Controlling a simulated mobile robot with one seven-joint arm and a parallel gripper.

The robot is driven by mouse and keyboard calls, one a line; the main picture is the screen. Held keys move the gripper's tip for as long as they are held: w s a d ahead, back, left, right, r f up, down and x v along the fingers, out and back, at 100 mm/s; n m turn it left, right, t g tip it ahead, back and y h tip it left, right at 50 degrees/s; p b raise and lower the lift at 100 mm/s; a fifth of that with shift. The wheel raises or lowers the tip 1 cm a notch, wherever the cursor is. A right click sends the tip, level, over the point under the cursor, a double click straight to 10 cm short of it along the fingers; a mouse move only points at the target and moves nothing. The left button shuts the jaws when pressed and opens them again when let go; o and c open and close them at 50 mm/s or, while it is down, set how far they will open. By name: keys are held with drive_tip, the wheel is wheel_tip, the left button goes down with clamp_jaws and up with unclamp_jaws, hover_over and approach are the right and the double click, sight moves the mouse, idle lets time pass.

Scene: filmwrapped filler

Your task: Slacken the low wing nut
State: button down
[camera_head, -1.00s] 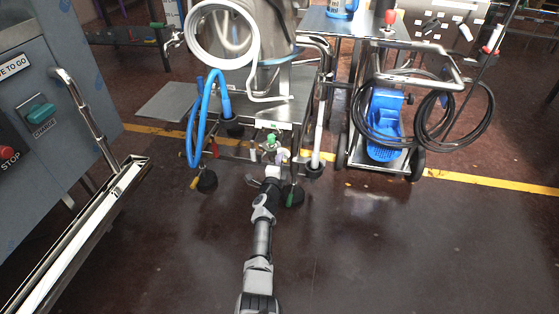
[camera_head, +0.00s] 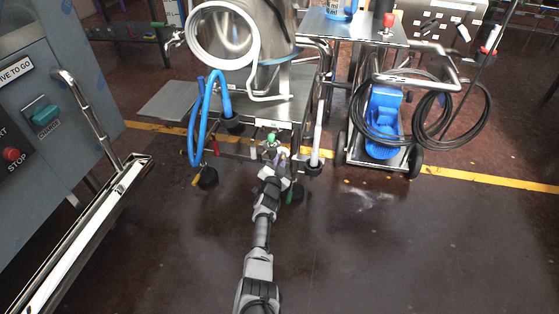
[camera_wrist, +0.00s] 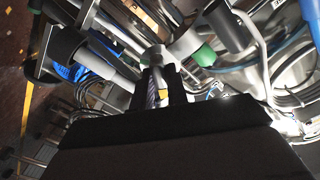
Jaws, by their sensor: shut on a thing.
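My gripper (camera_head: 279,161) reaches to the low front of the wheeled steel stand, beside a small green-topped fitting (camera_head: 270,139). In the wrist view its two dark fingers (camera_wrist: 164,86) are close together, shut on a small part at the end of a pale grey rounded fitting (camera_wrist: 156,56). This part appears to be the low wing nut; the fingers hide most of it, so its shape and turn cannot be made out. A green collar (camera_wrist: 205,55) on a metal tube sits just right of the fingers.
The stand carries a steel vessel with a coiled white hose (camera_head: 193,35) and a blue hose (camera_head: 196,120). A cart with a blue unit (camera_head: 384,122) and black cable stands right. A grey control cabinet (camera_head: 50,120) stands left. The front floor is clear.

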drive_tip(key=shift+r+n, duration=0.1)
drive_tip(key=shift+n, duration=1)
drive_tip(key=c, duration=1.4)
unclamp_jaws()
drive_tip(key=shift+p+v, duration=4.05)
drive_tip(key=shift+v, duration=2.85)
